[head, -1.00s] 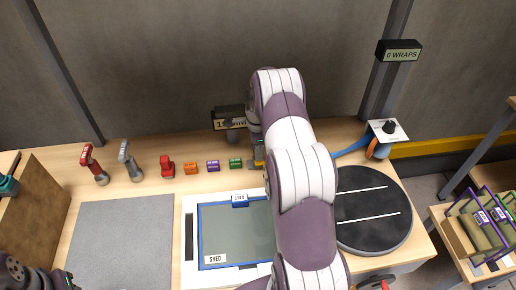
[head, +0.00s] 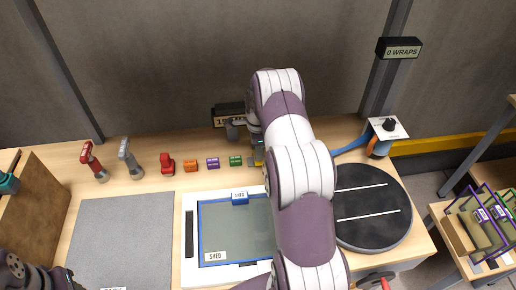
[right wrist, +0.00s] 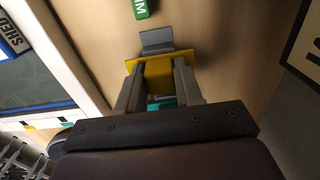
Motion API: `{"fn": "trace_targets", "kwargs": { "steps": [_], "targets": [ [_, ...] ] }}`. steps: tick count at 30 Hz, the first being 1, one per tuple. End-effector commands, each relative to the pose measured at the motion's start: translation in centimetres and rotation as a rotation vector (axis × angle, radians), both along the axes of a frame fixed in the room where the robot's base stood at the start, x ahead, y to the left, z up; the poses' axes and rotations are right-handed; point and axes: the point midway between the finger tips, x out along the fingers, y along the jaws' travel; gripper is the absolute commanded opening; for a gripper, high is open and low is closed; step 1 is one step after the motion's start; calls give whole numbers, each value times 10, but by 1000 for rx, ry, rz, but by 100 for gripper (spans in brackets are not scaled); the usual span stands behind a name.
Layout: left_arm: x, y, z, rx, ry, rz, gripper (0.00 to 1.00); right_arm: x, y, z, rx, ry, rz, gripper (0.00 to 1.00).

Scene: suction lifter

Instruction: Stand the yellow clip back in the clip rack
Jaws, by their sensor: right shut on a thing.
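The yellow clip (right wrist: 155,76) is between the fingers of my right gripper (right wrist: 160,82) in the right wrist view, and the gripper is shut on it. A grey plate (right wrist: 157,40) shows just beyond the clip; I cannot tell whether they touch. In the head view a bit of yellow (head: 258,156) shows beside my right gripper (head: 257,148), behind my arm. Small orange (head: 190,166), purple (head: 213,163) and green (head: 235,161) labelled pieces stand in a row to its left. I cannot make out the clip rack clearly. Of my left arm, only a dark part shows at the lower left.
A white-framed tray with a blue-edged panel (head: 232,228) lies in front of the row. A black turntable (head: 370,215) is at the right. A red tool (head: 93,165) and a grey tool (head: 130,162) stand at the left, behind a bare grey mat (head: 125,235).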

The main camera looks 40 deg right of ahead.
Motion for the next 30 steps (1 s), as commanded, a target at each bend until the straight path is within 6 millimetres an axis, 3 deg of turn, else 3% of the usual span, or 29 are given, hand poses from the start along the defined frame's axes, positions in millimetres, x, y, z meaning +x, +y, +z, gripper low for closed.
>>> {"fn": "trace_targets", "kwargs": {
  "steps": [1,3,4,14,17,26,27,30],
  "targets": [
    [0,0,0,0,0,0,43,0,0,-1,0,0,0,39],
    [0,0,0,0,0,0,43,0,0,-1,0,0,0,61],
    [0,0,0,0,0,0,43,0,0,-1,0,0,0,65],
    [0,0,-2,0,0,0,43,1,0,5,-1,-3,0,65],
    [0,0,-7,0,0,0,43,1,-1,22,-2,-4,0,65],
    [0,0,-17,0,0,0,43,1,0,101,-1,-3,0,65],
    [0,0,-4,0,1,0,43,1,0,116,0,-1,0,65],
    [0,0,6,0,-1,0,43,0,0,126,1,2,0,65]
  ]
}}
